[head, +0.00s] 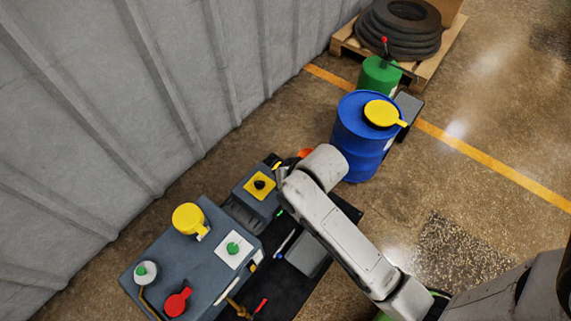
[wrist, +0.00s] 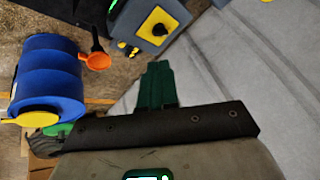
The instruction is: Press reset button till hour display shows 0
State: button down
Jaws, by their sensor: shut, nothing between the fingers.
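My gripper (wrist: 158,68) is shut and empty, its green fingers together in the wrist view. In the head view my arm ends beside a grey box with a yellow plate and black knob (head: 260,184); the fingers are not clear there. That box also shows at the top of the wrist view (wrist: 157,29), apart from my fingers. A small bright green patch (wrist: 117,3) shows at its top edge, too cut off to read. A larger grey box (head: 160,262) in the head view carries a green button on a white plate (head: 233,249). No labelled reset button or readable hour display shows.
The larger box also bears a yellow cap (head: 188,218), a red valve (head: 177,302) and another green knob (head: 144,271). A blue drum (head: 352,148) stands beyond my arm. An orange funnel (wrist: 97,61) is near it. A corrugated wall (head: 110,90) runs behind.

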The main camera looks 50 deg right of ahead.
jog(key=w+d+f+m+t+h, duration=0.1)
jog(key=w+d+f+m, duration=0.3)
jog(key=m, duration=0.7)
jog(key=w+d+f+m+t+h+p, duration=0.1)
jog(key=w+d+f+m+t, duration=0.1)
jog(key=w+d+f+m, duration=0.3)
jog(key=shift+w+d+f+m, duration=0.2)
jog(key=shift+d+f+m, duration=1.75)
jog(key=shift+m, duration=1.55)
jog(key=shift+f, duration=0.1)
notch_tip(320, 180, down, 9)
jog(key=b, duration=0.8)
jog(key=shift+r, duration=0.2)
jog(key=shift+f, duration=0.3)
jog(key=shift+b, duration=0.3)
